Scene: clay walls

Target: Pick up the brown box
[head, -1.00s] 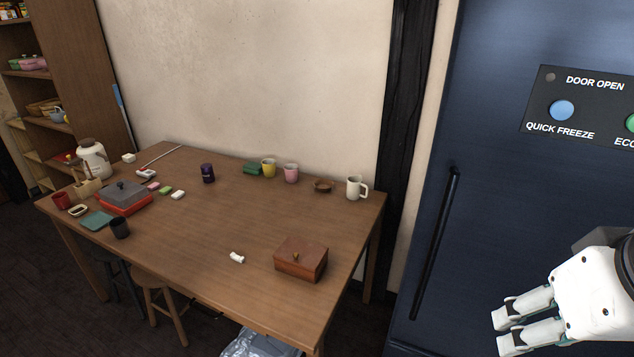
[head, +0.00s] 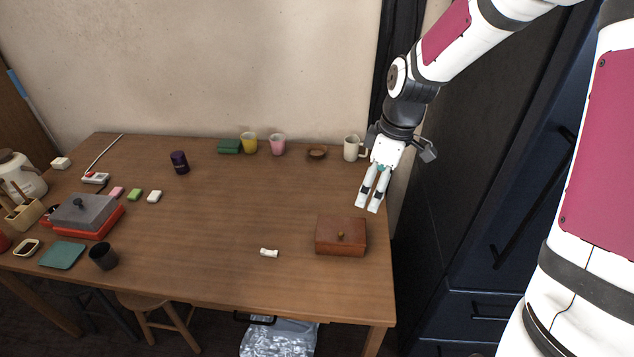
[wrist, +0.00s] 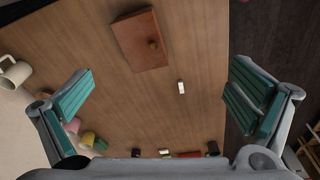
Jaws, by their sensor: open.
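The brown box (head: 341,236) is a reddish-brown wooden box with a small round knob on top. It sits on the right part of the wooden table, near the front edge. My gripper (head: 373,202) is above the table's right end, up and to the right of the box in the head view, apart from it. In the wrist view the box (wrist: 139,40) shows at the top, left of centre, beyond the open fingers (wrist: 158,95). The gripper is empty.
A small white object (head: 269,253) lies left of the box on the table (head: 220,220). A white mug (head: 352,148), a brown bowl (head: 317,152) and a pink cup (head: 277,144) stand along the back. A dark blue cabinet (head: 480,220) stands to the right.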

